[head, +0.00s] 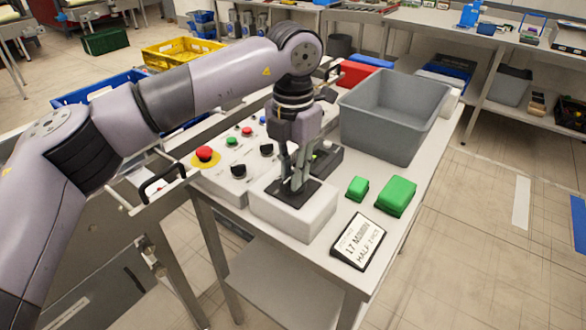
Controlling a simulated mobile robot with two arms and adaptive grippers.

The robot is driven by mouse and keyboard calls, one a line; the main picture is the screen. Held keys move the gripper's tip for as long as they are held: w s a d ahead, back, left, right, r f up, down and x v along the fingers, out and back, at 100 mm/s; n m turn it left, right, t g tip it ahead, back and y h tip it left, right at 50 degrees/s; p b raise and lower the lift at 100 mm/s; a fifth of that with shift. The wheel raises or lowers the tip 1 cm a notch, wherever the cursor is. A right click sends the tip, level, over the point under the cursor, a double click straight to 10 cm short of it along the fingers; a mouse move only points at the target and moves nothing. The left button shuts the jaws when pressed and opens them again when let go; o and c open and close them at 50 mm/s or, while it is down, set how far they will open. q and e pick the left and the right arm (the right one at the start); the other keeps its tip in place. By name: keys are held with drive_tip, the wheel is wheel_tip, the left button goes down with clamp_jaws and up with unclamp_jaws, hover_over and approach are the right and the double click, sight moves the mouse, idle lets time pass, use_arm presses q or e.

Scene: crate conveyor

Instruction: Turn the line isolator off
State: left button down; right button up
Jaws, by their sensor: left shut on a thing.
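A pale box with a dark plate on top, which looks like the line isolator (296,215), stands on the near part of the steel table. My left gripper (293,184) points down over the dark plate, its fingers shut on the isolator's handle. The fingers hide most of the handle, so I cannot tell its on or off position. My right gripper is not in view.
A control panel with a red emergency button (204,154) and several knobs lies left of the box. A grey crate (395,115), green blocks (396,196) and a label sign (358,241) stand to the right. Floor at the right is mostly clear.

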use_arm(q)
drive_tip(key=c, duration=1.5)
unclamp_jaws()
drive_tip(key=shift+c, duration=0.2)
wheel_tip(320, 180, up, 12)
